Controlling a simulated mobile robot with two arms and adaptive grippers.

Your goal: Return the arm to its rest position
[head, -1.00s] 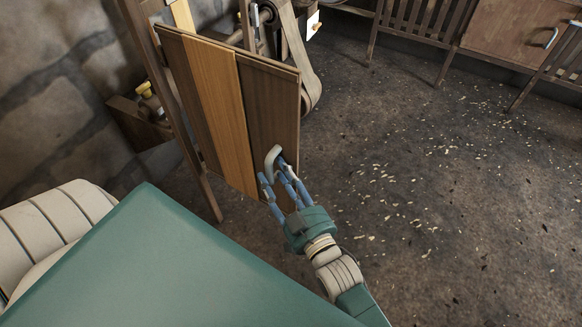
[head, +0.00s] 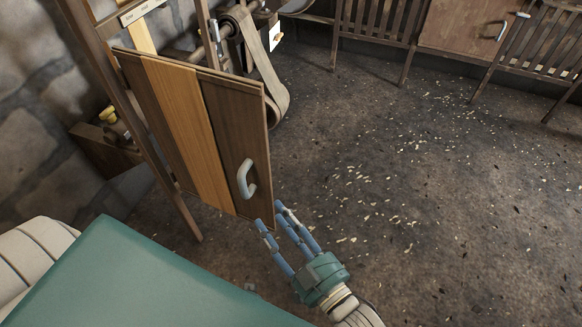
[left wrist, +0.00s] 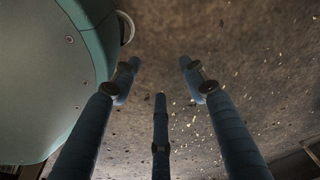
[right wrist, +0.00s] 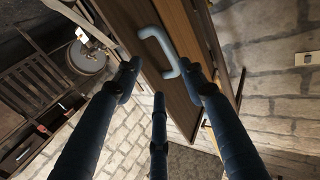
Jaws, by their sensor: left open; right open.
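My right gripper (head: 279,220) is open and empty in the head view, just below and to the right of the handle (head: 246,179) on a wooden door panel (head: 180,120). A gap shows between its fingers and the handle. In the right wrist view, the grey handle (right wrist: 160,50) lies beyond the open fingers (right wrist: 165,85), on the dark wooden door. My left gripper does not show in the head view. In the left wrist view, its fingers (left wrist: 160,80) are spread with nothing between them, over the floor.
The door stands swung out from a wooden frame (head: 125,120) by the stone wall. Behind it hangs a belt (head: 262,65) with a shaft. The floor (head: 400,170) to the right is open, strewn with pale chips.

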